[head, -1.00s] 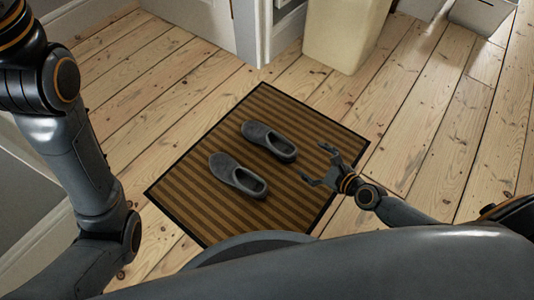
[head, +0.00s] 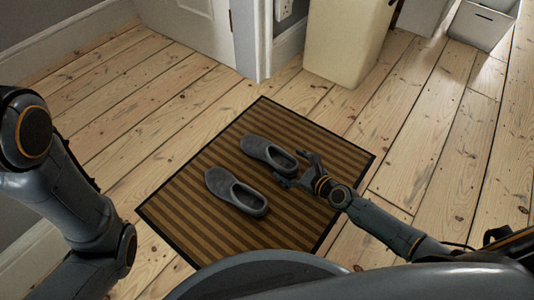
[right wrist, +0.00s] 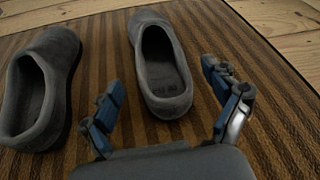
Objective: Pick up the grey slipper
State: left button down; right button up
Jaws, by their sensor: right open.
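Two grey slippers lie side by side on a striped brown mat (head: 200,215). The farther slipper (head: 262,148) has its open heel end towards my right gripper (head: 297,170). The nearer slipper (head: 230,188) lies to its left and front. My right gripper is open and empty at the heel of the farther slipper. In the right wrist view, that slipper (right wrist: 158,60) has its heel between the two spread fingers (right wrist: 168,98), with gaps on both sides. The other slipper (right wrist: 40,85) is left of the fingers. My left gripper is out of view; only the left arm shows.
A cream bin (head: 345,40) stands beyond the mat by the wall. Light grey boxes (head: 482,25) stand at the back right. A white door (head: 190,30) and wall are behind. Bare floorboards surround the mat.

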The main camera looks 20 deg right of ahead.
aim_at(281, 159)
jog(key=b+x, duration=0.1)
jog(key=x, duration=0.3)
jog(key=shift+w+a, duration=0.15)
jog(key=shift+w, duration=0.15)
jog(key=shift+c, duration=0.2)
jog(key=c, duration=1.2)
